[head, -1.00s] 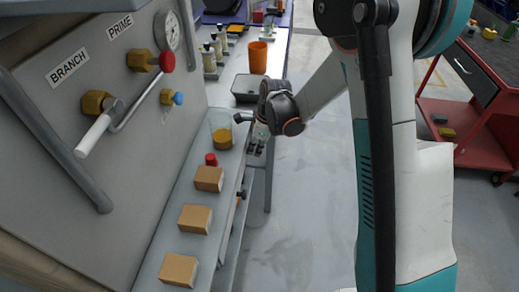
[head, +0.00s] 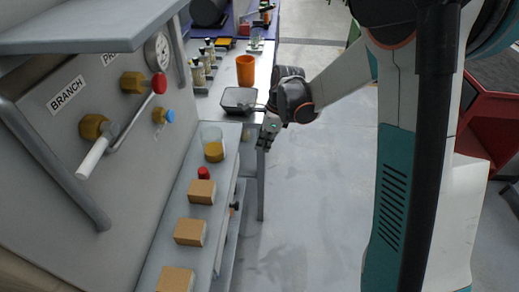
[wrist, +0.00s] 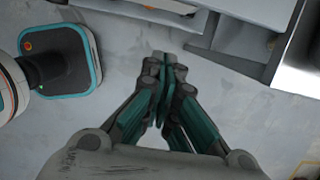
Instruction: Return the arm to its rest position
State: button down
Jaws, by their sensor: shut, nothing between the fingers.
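My gripper (head: 268,132) hangs in the air at the right edge of the runout table (head: 222,206), beside the dark tray, pointing down. Its fingers are together and hold nothing. In the wrist view my gripper (wrist: 164,62) shows its fingertips meeting over grey floor. My arm (head: 340,82) reaches in from the right and bends at the wrist.
A panel with valves (head: 95,126) stands at the left. A glass beaker with yellow contents (head: 214,150), a red cap (head: 204,173) and cardboard boxes (head: 190,231) sit on the table. A dark tray (head: 238,101) and orange cup (head: 246,70) stand behind.

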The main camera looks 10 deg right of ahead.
jog(key=s+d+r+n+t+h, duration=0.1)
jog(key=s+d+r+n+t, duration=0.15)
jog(key=s+r+n, duration=1)
jog(key=s+d+r+n+t+h, duration=0.1)
jog(key=s+r+n+t, duration=0.3)
jog(key=s+n, duration=0.5)
jog(key=shift+s+d+r+h, duration=0.3)
jog(key=shift+s+d, duration=0.35)
jog(key=shift+s, duration=0.7)
jog(key=shift+f, duration=0.1)
